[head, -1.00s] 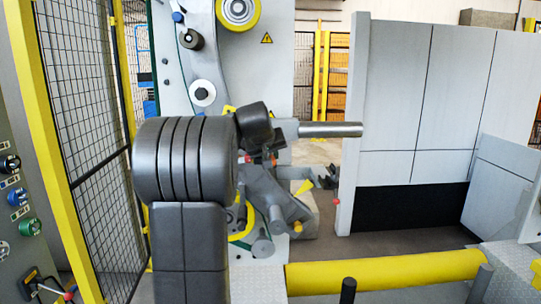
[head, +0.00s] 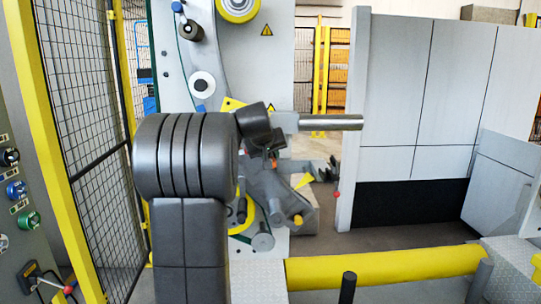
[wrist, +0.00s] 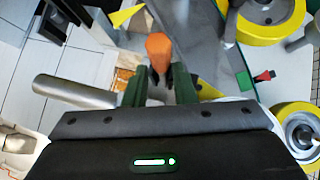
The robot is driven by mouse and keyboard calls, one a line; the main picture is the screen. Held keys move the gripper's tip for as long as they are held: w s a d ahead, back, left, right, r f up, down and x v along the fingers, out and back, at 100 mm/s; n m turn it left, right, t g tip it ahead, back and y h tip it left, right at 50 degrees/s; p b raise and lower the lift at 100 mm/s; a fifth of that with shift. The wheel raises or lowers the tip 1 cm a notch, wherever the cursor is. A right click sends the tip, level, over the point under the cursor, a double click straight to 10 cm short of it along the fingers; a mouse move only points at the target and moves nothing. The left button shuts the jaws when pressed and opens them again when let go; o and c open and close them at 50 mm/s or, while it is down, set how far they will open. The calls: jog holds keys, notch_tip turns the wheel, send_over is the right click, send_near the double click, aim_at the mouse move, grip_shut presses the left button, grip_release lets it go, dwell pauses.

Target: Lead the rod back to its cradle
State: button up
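My gripper (wrist: 158,85) has its two green fingers closed in around the narrow end of an orange handle (wrist: 157,48) in the wrist view. The handle also shows as a small orange spot beneath my wrist in the head view (head: 272,164). Whatever the handle is fixed to is hidden by the fingers. A bare metal rod (head: 332,122) juts level to the right from the machine in the head view. It also shows at the left in the wrist view (wrist: 75,92), apart from the fingers. I cannot tell which part is the cradle.
Yellow-rimmed rollers (wrist: 268,18) and a second one (wrist: 298,130) lie to the right in the wrist view. A yellow pointer (head: 303,180) and red-tipped part stand below the rod. A yellow bar (head: 385,266) crosses the front. Mesh fence (head: 90,130) stands left.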

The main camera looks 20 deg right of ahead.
jog(key=o, duration=0.4)
jog(key=shift+c, duration=0.2)
jog(key=b+v, duration=0.2)
jog(key=v, duration=1.2)
jog(key=shift+w+d+f, duration=0.1)
jog(key=shift+d, duration=0.05)
jog(key=p+x, duration=0.1)
jog(key=x, duration=1.3)
jog(key=shift+f+p, duration=0.1)
jog(key=shift+p, duration=0.25)
jog(key=shift+r+p, duration=0.6)
jog(key=shift+r, duration=0.15)
jog(key=shift+a+r, duration=0.2)
jog(key=shift+r, duration=0.25)
